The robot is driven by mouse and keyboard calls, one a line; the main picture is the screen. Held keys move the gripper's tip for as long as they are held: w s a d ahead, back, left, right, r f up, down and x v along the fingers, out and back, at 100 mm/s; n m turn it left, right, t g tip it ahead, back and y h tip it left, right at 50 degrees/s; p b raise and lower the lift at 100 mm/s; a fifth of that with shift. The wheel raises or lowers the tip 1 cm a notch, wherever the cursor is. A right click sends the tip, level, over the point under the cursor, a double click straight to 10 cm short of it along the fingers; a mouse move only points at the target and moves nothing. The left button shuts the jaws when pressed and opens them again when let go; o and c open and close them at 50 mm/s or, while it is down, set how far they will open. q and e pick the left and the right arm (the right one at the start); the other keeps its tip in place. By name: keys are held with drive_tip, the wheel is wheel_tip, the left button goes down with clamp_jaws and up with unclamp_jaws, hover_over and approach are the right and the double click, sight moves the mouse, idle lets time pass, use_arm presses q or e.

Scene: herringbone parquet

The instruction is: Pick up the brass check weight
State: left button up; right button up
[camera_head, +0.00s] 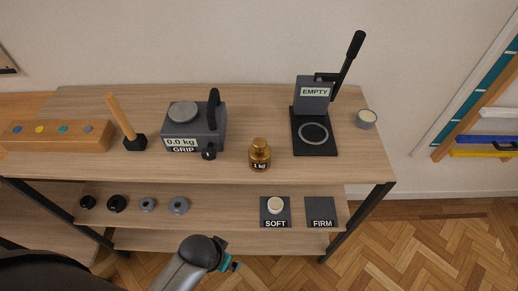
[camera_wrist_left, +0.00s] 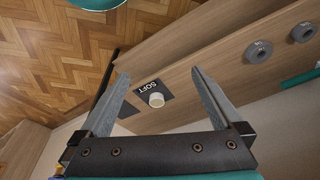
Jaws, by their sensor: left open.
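The brass check weight (camera_head: 260,154) stands upright near the front edge of the upper shelf in the head view, marked 1 kg. It sits between the grip scale and the black press, touching neither. The wrist view does not show it. In the wrist view my left gripper (camera_wrist_left: 157,88) is open and empty, its two grey fingers wide apart. Behind the fingers is the lower shelf with the dark SOFT pad and its pale round knob (camera_wrist_left: 156,100). In the head view my left arm (camera_head: 200,255) is low, in front of the shelves, below the weight. My right gripper is not seen.
The grip scale (camera_head: 195,128) reads 0.0 kg. The press marked EMPTY (camera_head: 313,97) has a raised lever. A small cup (camera_head: 366,118) stands at the right end. A wooden handle tool (camera_head: 124,122) stands left. Below are several rings and the SOFT (camera_head: 285,215) and FIRM (camera_head: 321,211) pads.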

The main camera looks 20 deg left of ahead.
use_arm(q)
wheel_tip(320, 180, up, 6)
drive_tip(key=w+p, duration=0.1)
drive_tip(key=w, duration=0.1)
wheel_tip(320, 180, up, 25)
drive_tip(key=m+g+p, duration=0.1)
drive_tip(key=m+p, duration=0.2)
drive_tip(key=m, duration=0.1)
hover_over(261, 154)
drive_tip(key=a, duration=0.1)
drive_tip(key=shift+s+a+h, duration=0.15)
drive_tip(key=shift+s+h, duration=0.05)
drive_tip(key=shift+h, duration=0.1)
drive_tip(key=f, duration=0.5)
drive_tip(key=w+f+b, duration=0.1)
drive_tip(key=f, duration=0.3)
drive_tip(key=d+f, duration=0.1)
drive_tip(key=f, duration=0.4)
drive_tip(key=shift+w+f+b, duration=0.3)
drive_tip(key=shift+w+b, duration=0.1)
